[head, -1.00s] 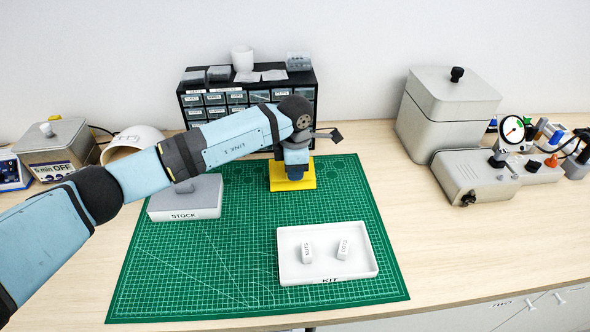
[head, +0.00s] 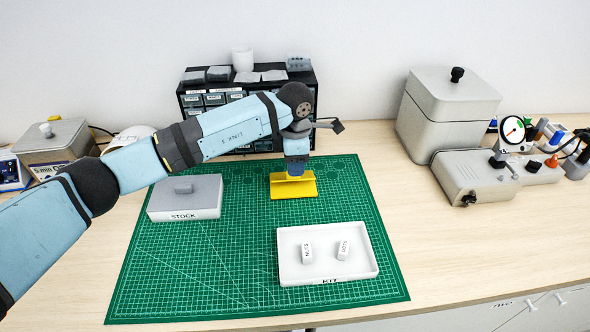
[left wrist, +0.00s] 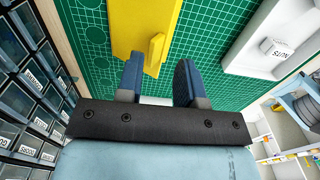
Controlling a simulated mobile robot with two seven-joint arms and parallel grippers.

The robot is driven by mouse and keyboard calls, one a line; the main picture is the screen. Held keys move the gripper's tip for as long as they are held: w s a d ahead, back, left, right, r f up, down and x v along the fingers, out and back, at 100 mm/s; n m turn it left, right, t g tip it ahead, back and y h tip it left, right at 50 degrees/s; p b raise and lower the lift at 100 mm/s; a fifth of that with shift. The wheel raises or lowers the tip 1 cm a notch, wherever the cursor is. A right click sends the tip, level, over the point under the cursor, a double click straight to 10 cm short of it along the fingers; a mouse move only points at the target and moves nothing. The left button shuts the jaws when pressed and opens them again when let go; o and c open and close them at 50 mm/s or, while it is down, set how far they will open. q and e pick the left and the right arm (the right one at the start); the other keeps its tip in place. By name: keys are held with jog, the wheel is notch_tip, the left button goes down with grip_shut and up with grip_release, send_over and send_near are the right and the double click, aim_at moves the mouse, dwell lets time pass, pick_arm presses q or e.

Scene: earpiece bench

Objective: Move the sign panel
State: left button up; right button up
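The yellow sign panel (head: 292,188) lies on the green cutting mat, toward its back edge, with a raised rib on it. It also shows in the left wrist view (left wrist: 143,22), where the rib stands just beyond the fingers. My left gripper (head: 296,172) is just above the panel at its back side. In the left wrist view its two dark blue fingers (left wrist: 160,66) are apart with nothing between them, so it is open. The exact gap between fingertips and panel is hard to tell. My right gripper is not in view.
A white KIT tray (head: 352,273) holding two small labelled blocks lies at the front right of the mat (head: 215,250). A grey STOCK box (head: 185,213) stands to the left. A black drawer cabinet (head: 195,98) stands close behind my left gripper. The mat's front left is clear.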

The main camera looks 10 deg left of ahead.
pick_arm(q)
notch_tip(320, 180, up, 11)
jog(key=shift+b, duration=0.4)
jog(key=shift+o, duration=0.2)
jog(key=shift+r, duration=0.1)
